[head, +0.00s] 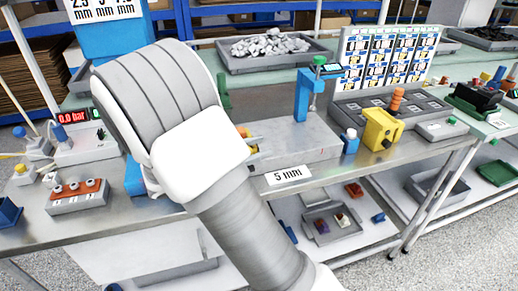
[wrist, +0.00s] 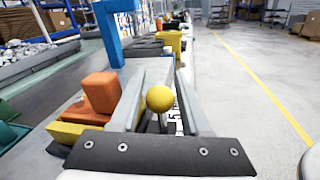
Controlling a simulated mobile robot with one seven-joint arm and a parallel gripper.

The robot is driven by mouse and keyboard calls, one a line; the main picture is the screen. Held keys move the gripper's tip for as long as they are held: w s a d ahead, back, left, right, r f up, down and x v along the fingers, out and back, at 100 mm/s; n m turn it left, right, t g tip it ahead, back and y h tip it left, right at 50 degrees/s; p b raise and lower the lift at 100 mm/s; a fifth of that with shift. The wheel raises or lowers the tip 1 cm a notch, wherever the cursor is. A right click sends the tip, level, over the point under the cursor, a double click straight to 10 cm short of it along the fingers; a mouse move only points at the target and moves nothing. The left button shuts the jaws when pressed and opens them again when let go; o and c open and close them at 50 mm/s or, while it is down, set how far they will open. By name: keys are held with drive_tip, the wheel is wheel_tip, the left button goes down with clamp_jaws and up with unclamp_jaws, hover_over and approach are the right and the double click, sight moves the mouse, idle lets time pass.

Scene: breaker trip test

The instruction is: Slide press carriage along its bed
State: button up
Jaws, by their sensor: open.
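The press is a blue C-shaped frame (head: 304,100) on a long pale grey bed (head: 312,140) with a "5 mm" label (head: 288,175) on its front. The blue frame also shows ahead in the wrist view (wrist: 108,32). A yellow ball knob (wrist: 159,98) on a thin stem stands between the fingers of my gripper (wrist: 161,88), which is open, with a gap on each side. Left of the fingers are an orange block (wrist: 101,93) and a yellow block (wrist: 72,134), perhaps carriage parts; I cannot tell. In the head view my arm hides most of this end of the bed.
A yellow block (head: 381,129) and a small blue bottle (head: 350,141) stand right of the press. A grey panel with an orange knob stack (head: 396,100) lies beyond. A pressure readout box (head: 82,143) and an orange-topped switch box (head: 77,196) sit at left. A rubble tray (head: 270,52) is behind.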

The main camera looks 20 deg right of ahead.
drive_tip(key=shift+d, duration=0.35)
clamp_jaws()
idle(1.2)
